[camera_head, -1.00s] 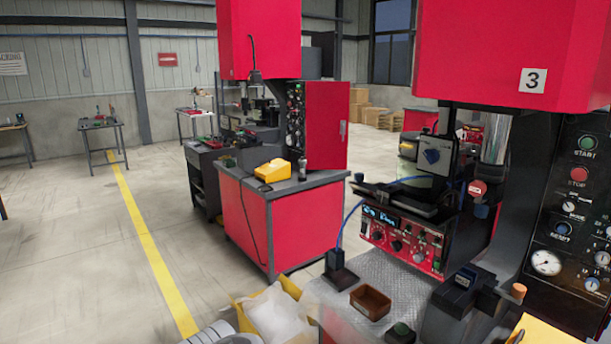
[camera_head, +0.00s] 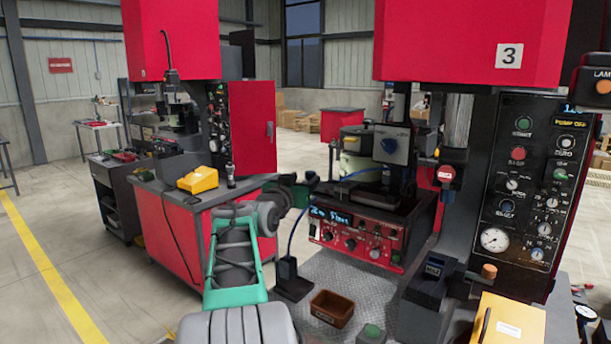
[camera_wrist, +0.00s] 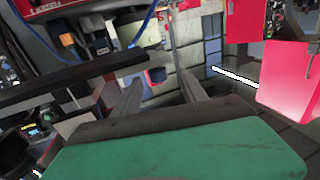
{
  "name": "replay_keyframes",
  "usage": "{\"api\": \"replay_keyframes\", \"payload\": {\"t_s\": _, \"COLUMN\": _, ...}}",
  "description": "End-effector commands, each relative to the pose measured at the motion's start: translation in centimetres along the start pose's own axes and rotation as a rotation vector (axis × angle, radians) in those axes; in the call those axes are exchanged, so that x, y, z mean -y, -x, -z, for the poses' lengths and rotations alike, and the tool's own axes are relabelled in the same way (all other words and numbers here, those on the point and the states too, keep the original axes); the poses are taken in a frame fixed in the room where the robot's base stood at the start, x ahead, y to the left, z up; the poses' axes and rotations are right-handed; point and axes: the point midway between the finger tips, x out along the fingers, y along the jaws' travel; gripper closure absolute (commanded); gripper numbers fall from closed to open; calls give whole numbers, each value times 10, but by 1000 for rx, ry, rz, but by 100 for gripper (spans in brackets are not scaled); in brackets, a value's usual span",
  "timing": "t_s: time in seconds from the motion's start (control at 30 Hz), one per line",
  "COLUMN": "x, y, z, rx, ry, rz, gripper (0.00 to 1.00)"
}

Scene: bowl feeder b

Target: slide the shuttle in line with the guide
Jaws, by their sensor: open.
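My gripper (camera_head: 306,188) is in front of and left of the red-fronted control unit (camera_head: 355,236) in the head view. Its fingers (camera_wrist: 160,82) are apart and empty in the wrist view, beyond the green palm.
A brown bin (camera_head: 331,308) and a black block with a blue cable (camera_head: 290,277) stand on the metal plate. A round bowl (camera_head: 356,140) is behind. A red cabinet (camera_head: 180,230) with a yellow box stands left.

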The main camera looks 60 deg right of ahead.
Motion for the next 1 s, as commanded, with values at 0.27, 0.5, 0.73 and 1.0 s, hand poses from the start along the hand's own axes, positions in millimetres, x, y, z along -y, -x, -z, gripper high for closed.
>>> {"api": "replay_keyframes", "payload": {"t_s": 0.27, "x": -5, "y": -43, "z": 3, "rx": 4, "ry": 1, "rz": -8, "gripper": 50}}
{"api": "replay_keyframes", "payload": {"t_s": 0.5, "x": -2, "y": -75, "z": 2, "rx": 3, "ry": -1, "rz": -2, "gripper": 50}}
{"api": "replay_keyframes", "payload": {"t_s": 0.73, "x": -1, "y": -77, "z": 0, "rx": 3, "ry": 0, "rz": 1, "gripper": 50}}
{"api": "replay_keyframes", "payload": {"t_s": 1.0, "x": 0, "y": -77, "z": 0, "rx": 3, "ry": 0, "rz": 1, "gripper": 69}}
